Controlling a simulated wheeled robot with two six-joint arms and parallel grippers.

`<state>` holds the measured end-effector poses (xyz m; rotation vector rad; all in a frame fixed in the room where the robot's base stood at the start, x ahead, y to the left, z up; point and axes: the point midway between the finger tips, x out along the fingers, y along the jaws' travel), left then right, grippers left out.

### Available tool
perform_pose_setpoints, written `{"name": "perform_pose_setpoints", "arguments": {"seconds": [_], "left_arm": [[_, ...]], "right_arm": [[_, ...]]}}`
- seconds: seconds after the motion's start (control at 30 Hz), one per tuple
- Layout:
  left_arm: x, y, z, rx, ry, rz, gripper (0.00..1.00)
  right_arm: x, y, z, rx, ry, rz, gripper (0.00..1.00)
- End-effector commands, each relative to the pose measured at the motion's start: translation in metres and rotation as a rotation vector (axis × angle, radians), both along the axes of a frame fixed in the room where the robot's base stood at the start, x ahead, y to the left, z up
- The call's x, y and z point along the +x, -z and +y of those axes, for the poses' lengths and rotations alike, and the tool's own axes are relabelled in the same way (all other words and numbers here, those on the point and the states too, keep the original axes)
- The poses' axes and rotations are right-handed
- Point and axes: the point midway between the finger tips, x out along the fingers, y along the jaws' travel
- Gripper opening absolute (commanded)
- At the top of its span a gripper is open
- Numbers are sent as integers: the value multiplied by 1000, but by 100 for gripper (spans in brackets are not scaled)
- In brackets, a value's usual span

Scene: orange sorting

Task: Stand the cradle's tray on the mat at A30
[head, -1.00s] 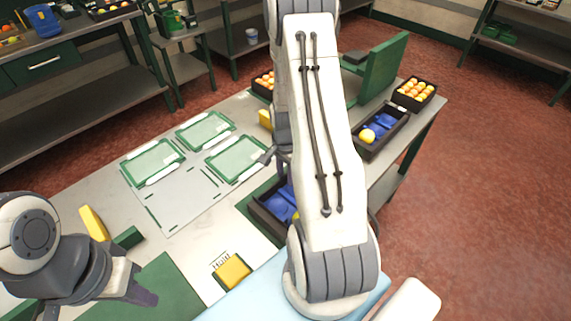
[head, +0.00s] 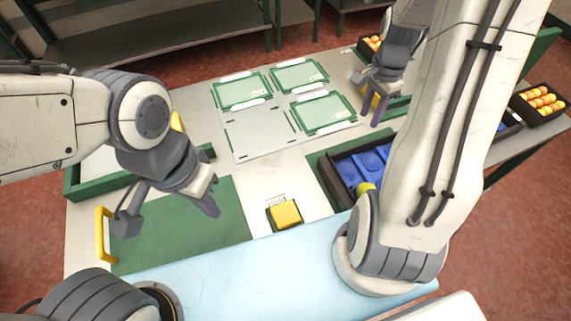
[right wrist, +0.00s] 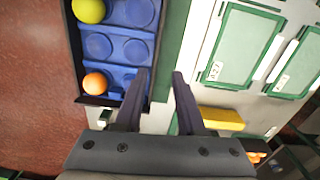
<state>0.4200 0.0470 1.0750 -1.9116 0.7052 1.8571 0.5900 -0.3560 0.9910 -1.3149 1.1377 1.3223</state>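A black tray (head: 325,160) with a blue cupped insert stands on a green strip right of centre; I cannot tell whether this is the cradle. In the right wrist view the tray (right wrist: 77,60) holds a yellow-green ball (right wrist: 89,10) and an orange ball (right wrist: 95,83); other cups are empty. My right gripper (head: 368,100) is open and empty, above the table right of the mats. My left gripper (head: 166,215) is open and empty over the green panel at front left.
A yellow button block (head: 286,213) sits at the front edge. A yellow block (right wrist: 222,119) is near my right gripper. A crate of oranges (head: 540,100) stands at far right.

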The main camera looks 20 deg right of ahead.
Motion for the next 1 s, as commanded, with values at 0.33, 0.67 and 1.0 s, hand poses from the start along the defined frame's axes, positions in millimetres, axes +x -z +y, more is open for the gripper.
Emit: {"name": "perform_pose_setpoints", "arguments": {"seconds": [0.33,0.67,1.0], "left_arm": [[0,0,0,0,0,0,0],[0,0,0,0,0,0,0],[0,0,0,0,0,0,0]], "right_arm": [[-32,-60,205,17,-1007,-49,39],[-148,-82,302,52,-1898,-90,39],[-171,-83,308,62,-2063,-96,44]]}}
